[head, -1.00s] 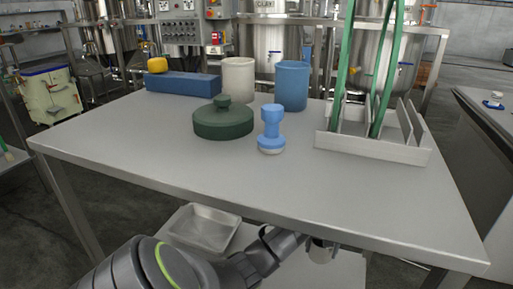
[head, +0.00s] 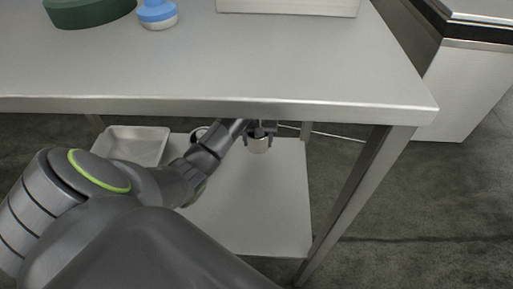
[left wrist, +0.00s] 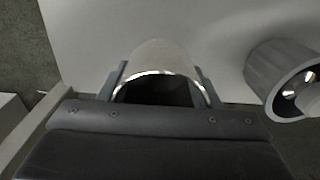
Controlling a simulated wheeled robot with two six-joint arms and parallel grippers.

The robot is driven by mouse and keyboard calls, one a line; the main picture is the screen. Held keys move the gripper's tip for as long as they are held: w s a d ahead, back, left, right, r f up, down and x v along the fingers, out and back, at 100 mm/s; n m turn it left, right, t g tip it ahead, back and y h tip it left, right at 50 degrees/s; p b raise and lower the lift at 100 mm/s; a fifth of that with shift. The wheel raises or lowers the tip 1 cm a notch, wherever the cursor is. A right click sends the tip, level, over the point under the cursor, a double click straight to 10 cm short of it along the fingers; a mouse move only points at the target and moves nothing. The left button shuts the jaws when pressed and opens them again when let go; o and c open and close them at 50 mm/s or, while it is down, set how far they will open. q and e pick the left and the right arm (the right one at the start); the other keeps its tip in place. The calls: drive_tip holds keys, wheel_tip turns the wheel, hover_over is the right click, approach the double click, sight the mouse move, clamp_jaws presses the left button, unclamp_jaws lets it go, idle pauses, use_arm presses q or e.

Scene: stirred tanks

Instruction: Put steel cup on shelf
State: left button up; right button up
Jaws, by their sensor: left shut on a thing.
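The steel cup (head: 258,147) is under the tabletop, over the lower shelf (head: 262,205) in the head view. My left gripper (head: 262,130) is shut on it, and the table edge partly hides the gripper. In the left wrist view the cup (left wrist: 160,60) sits between the two fingers (left wrist: 160,90), its bright rim towards the camera. I cannot tell whether its base touches the shelf. My right gripper is not in view.
A second grey metal vessel (left wrist: 285,78) is at the right in the left wrist view. A shallow metal tray (head: 135,146) is on the lower shelf's left. The tabletop (head: 240,60) overhangs my arm, and a table leg (head: 345,205) stands right. The shelf's front right is bare.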

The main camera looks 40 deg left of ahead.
sight(258, 148)
use_arm(q)
wheel_tip(258, 148, down, 4)
drive_tip(key=shift+f+b, duration=0.15)
drive_tip(key=shift+b, duration=0.7)
drive_tip(key=shift+f, duration=0.1)
drive_tip(key=shift+f, duration=0.15)
drive_tip(key=o, duration=1)
